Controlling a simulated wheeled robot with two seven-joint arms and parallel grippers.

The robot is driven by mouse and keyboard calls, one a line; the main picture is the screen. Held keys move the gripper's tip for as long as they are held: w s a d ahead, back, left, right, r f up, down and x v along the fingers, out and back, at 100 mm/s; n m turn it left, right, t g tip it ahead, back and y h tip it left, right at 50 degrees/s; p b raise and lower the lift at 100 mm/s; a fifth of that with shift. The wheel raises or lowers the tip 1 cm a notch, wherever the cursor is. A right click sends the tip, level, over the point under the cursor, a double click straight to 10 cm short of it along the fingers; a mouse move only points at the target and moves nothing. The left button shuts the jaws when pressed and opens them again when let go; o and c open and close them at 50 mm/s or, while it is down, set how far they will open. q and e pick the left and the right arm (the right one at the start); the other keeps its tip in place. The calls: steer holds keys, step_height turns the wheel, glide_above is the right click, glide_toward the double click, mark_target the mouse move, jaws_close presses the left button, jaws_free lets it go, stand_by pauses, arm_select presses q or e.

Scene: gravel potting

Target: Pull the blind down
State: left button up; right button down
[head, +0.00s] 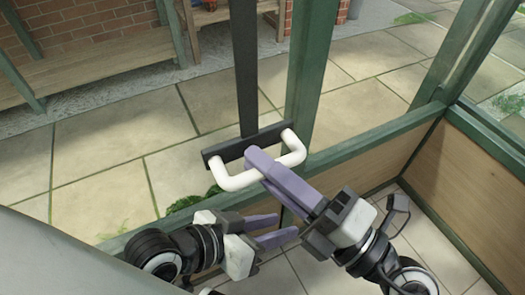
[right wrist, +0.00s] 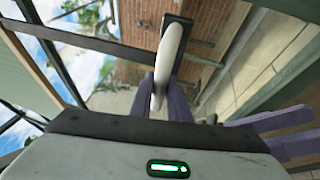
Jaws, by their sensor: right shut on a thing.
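The white U-shaped handle (head: 232,181) is fixed to a short dark crossbar (head: 240,146) at the foot of a dark vertical strip (head: 246,70). I cannot make out the rest of the blind. My right gripper (head: 257,160) is shut on the handle's front bar, its purple fingers around it. The handle (right wrist: 168,62) also shows between the fingers in the right wrist view. My left gripper (head: 287,226) is open and empty, just below the right gripper and pointing right. Its purple fingers show at the right edge of the wrist view.
A green window frame post (head: 308,75) stands close to the right of the handle, and a green sill (head: 375,138) runs behind my grippers. Wood panels (head: 465,185) lie below it. Outside are paving, a wooden bench (head: 95,60) and a brick wall.

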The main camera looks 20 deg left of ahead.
steer(key=shift+f, duration=0.4)
steer(key=c, duration=1.7)
jaws_free()
steer(key=shift+r, duration=0.1)
arm_select(q)
steer(key=shift+d+r+b, duration=0.2)
steer(key=shift+r+b, duration=0.1)
steer(key=shift+b, duration=0.05)
arm_select(e)
steer(key=v, duration=1)
steer(key=shift+d, duration=0.2)
